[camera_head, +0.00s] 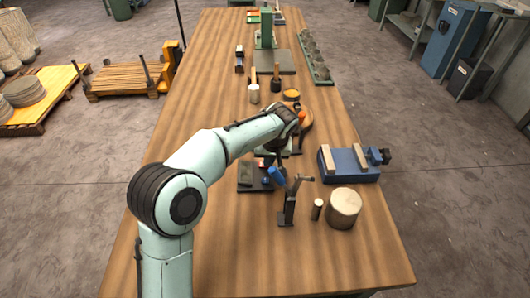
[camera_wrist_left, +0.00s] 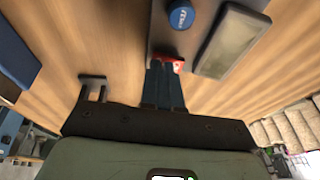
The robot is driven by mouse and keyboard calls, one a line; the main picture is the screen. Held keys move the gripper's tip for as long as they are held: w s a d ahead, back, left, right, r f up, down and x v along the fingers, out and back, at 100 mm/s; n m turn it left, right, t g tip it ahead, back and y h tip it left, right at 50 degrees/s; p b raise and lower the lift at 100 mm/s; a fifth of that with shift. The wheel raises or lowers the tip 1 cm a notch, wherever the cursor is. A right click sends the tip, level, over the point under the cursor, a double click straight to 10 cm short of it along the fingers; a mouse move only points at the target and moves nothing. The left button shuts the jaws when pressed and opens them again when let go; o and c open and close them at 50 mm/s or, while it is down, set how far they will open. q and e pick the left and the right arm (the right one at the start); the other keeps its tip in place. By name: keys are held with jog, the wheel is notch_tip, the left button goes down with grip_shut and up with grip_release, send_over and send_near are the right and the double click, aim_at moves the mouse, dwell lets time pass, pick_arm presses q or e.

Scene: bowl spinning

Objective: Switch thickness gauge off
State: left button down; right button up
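The thickness gauge appears to be the dark flat unit (camera_head: 248,187) on the table, with a grey screen (camera_wrist_left: 232,42). Beside the screen it carries a blue round button (camera_wrist_left: 180,14) and a red button (camera_wrist_left: 170,62). My left gripper (camera_head: 279,160) reaches down at the far side of the unit. My right gripper is in neither view.
A black stand (camera_head: 288,209) with a blue-handled arm stands just right of the unit. A pale cylinder (camera_head: 343,207) and a blue vise (camera_head: 348,166) are farther right. The near part of the table (camera_head: 270,262) is clear.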

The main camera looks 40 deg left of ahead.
pick_arm(q)
jog(key=shift+a+f, duration=0.1)
jog(key=shift+f, duration=0.1)
jog(key=shift+s, duration=0.15)
jog(key=shift+s+a+b, duration=0.3)
jog(key=shift+s+a, duration=0.3)
jog(key=shift+a, duration=0.1)
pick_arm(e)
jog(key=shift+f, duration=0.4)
pick_arm(q)
jog(key=shift+a+r+p, duration=0.1)
jog(key=shift+r+p, duration=0.3)
jog(key=shift+p, duration=0.05)
jog(key=r+p, duration=0.2)
jog(key=r, duration=0.1)
jog(key=r+p, duration=0.1)
jog(key=shift+w+d+r, duration=0.3)
jog(key=shift+d+r, duration=0.05)
jog(key=shift+r, duration=0.05)
jog(key=w+d+v, duration=0.1)
jog(key=v, duration=0.7)
jog(key=shift+s+d+r+p, duration=0.2)
jog(key=shift+s+r+p, duration=0.15)
jog(key=shift+p, duration=0.1)
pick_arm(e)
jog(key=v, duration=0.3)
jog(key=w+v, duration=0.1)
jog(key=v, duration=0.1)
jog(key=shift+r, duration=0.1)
